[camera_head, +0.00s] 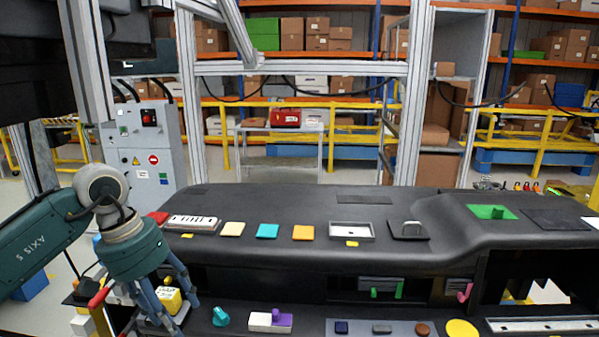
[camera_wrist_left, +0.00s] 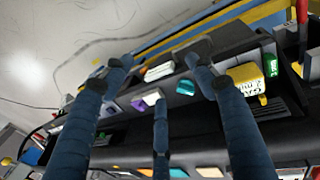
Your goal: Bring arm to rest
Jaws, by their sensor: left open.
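My left arm comes in from the left in the head view, and its gripper (camera_head: 160,298) points down at the left end of the black dashboard module (camera_head: 300,200). Its blue fingers are spread, and they also show in the left wrist view (camera_wrist_left: 160,85) with nothing held between them. A yellow item (camera_head: 169,298) sits close behind the fingers in the head view; it is on the right in the left wrist view (camera_wrist_left: 246,78). I cannot tell whether a finger touches it. My right gripper is not in view.
A teal knob (camera_head: 220,316) and a white block with a purple part (camera_head: 270,322) lie on the lower shelf. A grey control box (camera_head: 148,140) stands behind my left arm.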

